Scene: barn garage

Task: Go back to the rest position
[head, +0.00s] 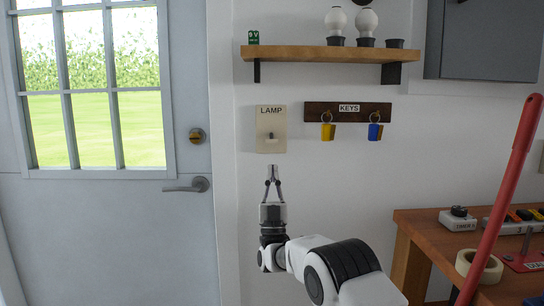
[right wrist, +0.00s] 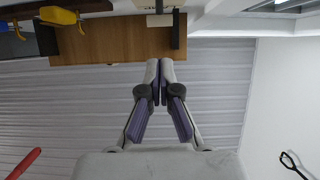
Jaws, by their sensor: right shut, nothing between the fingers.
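My right gripper (head: 272,170) is raised in front of the white wall, just below the lamp switch plate (head: 271,141) in the head view. It points up, and its fingers are shut with nothing between them. In the right wrist view the two fingertips (right wrist: 166,64) meet in the middle of the picture, empty. I cannot tell whether the fingertips touch the wall. The switch plate is labelled LAMP and has a small toggle in its middle. My left gripper is not in view.
A key rack (head: 348,112) with yellow and blue keys hangs right of the switch. A wooden shelf (head: 330,54) with bulbs is above. A workbench (head: 420,222) and a red pole (head: 500,200) stand at the right. A door (head: 110,235) is at the left.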

